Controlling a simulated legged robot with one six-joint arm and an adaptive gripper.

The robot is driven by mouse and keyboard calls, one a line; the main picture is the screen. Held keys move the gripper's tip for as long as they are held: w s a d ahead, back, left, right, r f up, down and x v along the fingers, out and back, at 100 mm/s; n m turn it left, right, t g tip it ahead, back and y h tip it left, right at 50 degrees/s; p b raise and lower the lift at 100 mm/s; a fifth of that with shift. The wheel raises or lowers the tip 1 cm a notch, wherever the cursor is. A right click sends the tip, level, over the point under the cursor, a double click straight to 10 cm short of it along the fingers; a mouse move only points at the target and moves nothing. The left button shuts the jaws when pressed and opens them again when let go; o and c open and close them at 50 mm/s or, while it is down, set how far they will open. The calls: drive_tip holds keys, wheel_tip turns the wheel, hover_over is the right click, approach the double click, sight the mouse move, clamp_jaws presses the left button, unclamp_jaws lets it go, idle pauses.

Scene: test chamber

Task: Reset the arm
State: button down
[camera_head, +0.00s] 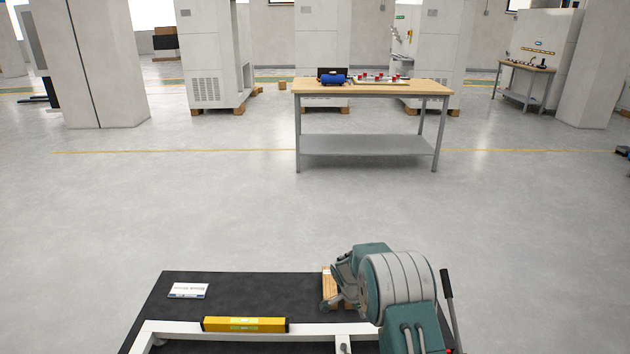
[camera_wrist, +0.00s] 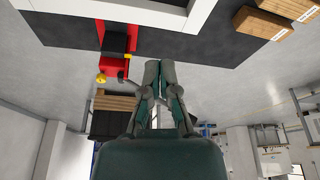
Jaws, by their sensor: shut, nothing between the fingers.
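My arm reaches over the dark-topped surface (camera_head: 240,290) in the head view, at the bottom right of the picture. My gripper (camera_head: 332,291) is at the arm's left end and overlaps a wooden block in that view. In the wrist view my gripper (camera_wrist: 160,70) points up the picture, with its two fingers side by side and closed. Nothing is held between them. The wrist view also shows the dark surface (camera_wrist: 205,42) beyond the fingertips.
A yellow spirit level (camera_head: 244,324), a small white item (camera_head: 188,290) and a wooden block (camera_head: 328,282) lie near my arm. The wrist view shows a red-and-black item (camera_wrist: 116,68) and wooden blocks (camera_wrist: 262,22). A workbench (camera_head: 365,145) stands farther off, across clear floor.

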drive_tip(key=s+d+r+n+t+y, duration=0.1)
drive_tip(key=s+r+n, duration=0.2)
drive_tip(key=s+r, duration=0.75)
drive_tip(key=s+d+r+n+t+y, duration=0.1)
drive_tip(key=s+r+n, duration=0.25)
drive_tip(key=r, duration=1.45)
drive_tip(key=s+r+n+t, duration=0.1)
drive_tip(key=s+r+n, duration=0.2)
drive_tip(key=s, duration=0.9)
drive_tip(key=s+r+n+t+y, duration=0.1)
drive_tip(key=s+r+n, duration=0.2)
drive_tip(key=s, duration=0.9)
drive_tip(key=shift+s+a+n+t, duration=0.2)
drive_tip(key=shift+a+n+t, duration=0.15)
drive_tip(key=shift+n, duration=0.8)
